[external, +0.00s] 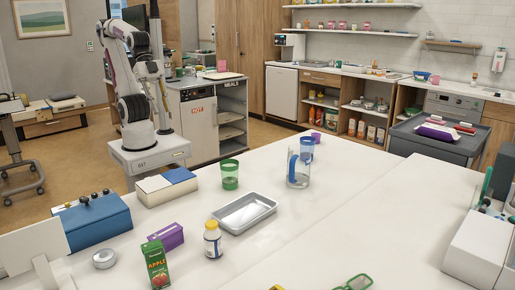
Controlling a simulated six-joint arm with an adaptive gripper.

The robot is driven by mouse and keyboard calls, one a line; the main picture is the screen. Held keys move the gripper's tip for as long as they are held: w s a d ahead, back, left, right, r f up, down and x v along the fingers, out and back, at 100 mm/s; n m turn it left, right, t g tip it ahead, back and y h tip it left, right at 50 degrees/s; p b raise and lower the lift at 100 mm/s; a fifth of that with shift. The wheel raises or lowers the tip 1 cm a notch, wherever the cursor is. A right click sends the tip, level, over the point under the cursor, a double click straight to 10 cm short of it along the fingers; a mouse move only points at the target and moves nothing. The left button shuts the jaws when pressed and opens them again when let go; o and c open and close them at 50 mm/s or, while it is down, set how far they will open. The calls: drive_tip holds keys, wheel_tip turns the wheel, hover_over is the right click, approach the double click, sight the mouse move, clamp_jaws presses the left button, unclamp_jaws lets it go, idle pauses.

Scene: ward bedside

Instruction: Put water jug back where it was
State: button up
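The water jug (298,168) is clear with blue parts and stands upright on the white table (300,235), right of the green tumbler (230,174). A blue piece (307,145) shows at its upper right; I cannot tell if it is a lid or a separate cup behind. My white and black arm is folded up over its pedestal at the left, well away from the jug. My gripper is small and hard to make out against the arm and background, so its opening does not show. Nothing is seen held.
A metal tray (245,212), a white-and-blue box (167,187), a pill bottle (212,239), a purple box (167,237), an apple juice carton (157,264) and a blue case (96,222) stand on the table's left half. The table right of the jug is largely clear.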

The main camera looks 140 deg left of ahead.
drive_tip(key=shift+s+d+f+g, duration=0.1)
drive_tip(key=shift+s+d+g, duration=0.05)
drive_tip(key=shift+s, duration=0.75)
drive_tip(key=shift+s+d+g, duration=0.1)
drive_tip(key=shift+s+g, duration=0.05)
drive_tip(key=shift+s, duration=0.75)
